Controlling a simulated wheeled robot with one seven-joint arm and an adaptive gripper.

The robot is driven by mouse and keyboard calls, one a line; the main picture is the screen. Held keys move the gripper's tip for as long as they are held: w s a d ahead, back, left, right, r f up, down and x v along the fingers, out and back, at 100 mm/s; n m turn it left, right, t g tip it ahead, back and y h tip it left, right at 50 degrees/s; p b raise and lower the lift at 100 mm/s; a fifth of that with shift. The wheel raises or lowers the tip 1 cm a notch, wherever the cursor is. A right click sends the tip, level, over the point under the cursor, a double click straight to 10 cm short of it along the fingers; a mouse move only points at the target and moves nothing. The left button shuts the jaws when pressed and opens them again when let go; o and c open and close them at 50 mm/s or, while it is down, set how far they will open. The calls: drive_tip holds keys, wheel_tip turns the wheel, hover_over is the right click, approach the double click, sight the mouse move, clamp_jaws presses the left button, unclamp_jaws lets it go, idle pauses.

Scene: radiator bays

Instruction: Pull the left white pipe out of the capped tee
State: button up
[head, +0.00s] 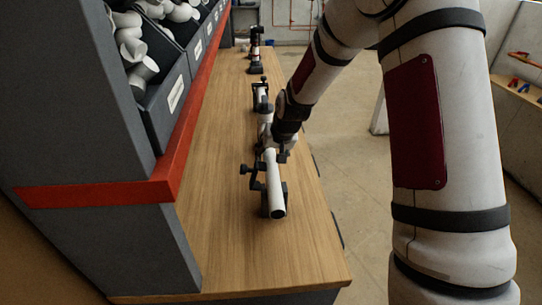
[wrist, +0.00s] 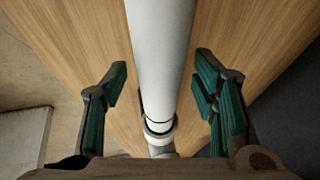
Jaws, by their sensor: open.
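A white pipe (head: 275,188) lies along the bench in the head view, its open end toward the camera. A dark clamp stand (head: 257,182) stands at this pipe. The pipe's far end runs to a white fitting (head: 265,134), partly hidden by my gripper (head: 279,148). In the wrist view, the pipe (wrist: 161,55) runs down the middle into a collar of the fitting (wrist: 159,128). My gripper (wrist: 160,95) is open, with one green-padded finger on each side of the pipe. Gaps show between both pads and the pipe. The fitting's cap cannot be made out.
A second white pipe in a dark stand (head: 261,96) lies farther along the wooden bench (head: 215,240), with another dark stand (head: 255,62) beyond. Grey bins (head: 172,95) of white fittings sit on a red-edged shelf (head: 172,172) at left. Bare bench shows in front.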

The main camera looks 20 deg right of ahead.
drive_tip(key=shift+r, duration=0.1)
drive_tip(key=v, duration=1.2)
drive_tip(key=s+r+n, duration=0.1)
drive_tip(key=s+r, duration=0.3)
drive_tip(key=s, duration=0.6)
drive_tip(key=s+r+n, duration=0.1)
drive_tip(key=s+r, duration=0.4)
drive_tip(key=s, duration=0.5)
drive_tip(key=s+a+r+h, duration=0.1)
drive_tip(key=s+r, duration=0.3)
drive_tip(key=s, duration=0.6)
drive_tip(key=shift+s+r+n+t, duration=0.2)
drive_tip(key=shift+n+t, duration=0.1)
drive_tip(key=shift+n, duration=0.1)
